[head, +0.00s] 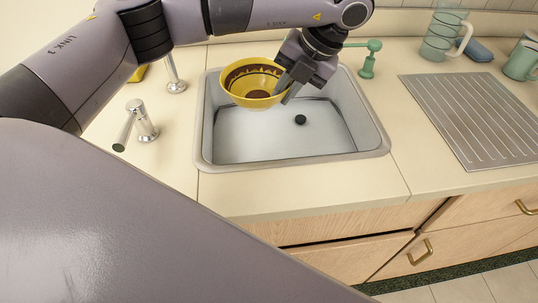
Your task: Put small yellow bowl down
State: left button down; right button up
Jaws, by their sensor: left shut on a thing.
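The small yellow bowl (237,88) has brown bands inside and is tilted, its inside facing me. My left gripper (284,88) is shut on the right side of the bowl's rim. It holds the bowl over the back left part of the sink (207,150). The bowl looks to be above the sink floor, though the exact gap is hard to tell. The sink basin below is empty, with a dark drain (300,119). My right gripper is out of view.
A ribbed drainboard (480,115) lies right of the sink. A tap (143,122) is at left, a green dispenser (367,65) behind. The front counter (300,188) is clear.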

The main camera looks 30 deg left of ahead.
pick_arm(q)
notch_tip(320, 180, down, 15)
jog(key=b, duration=0.3)
jog(key=shift+f, duration=0.1)
notch_tip(320, 180, down, 3)
jog(key=shift+f+b, duration=0.2)
jog(key=shift+b, duration=0.2)
jog(key=shift+f, duration=0.15)
jog(key=shift+f, duration=0.1)
jog(key=c, duration=1.5)
grip_release()
jog(key=shift+f, duration=0.1)
jog(key=shift+c, duration=0.2)
jog(key=o, duration=0.4)
jog(key=shift+c, duration=0.2)
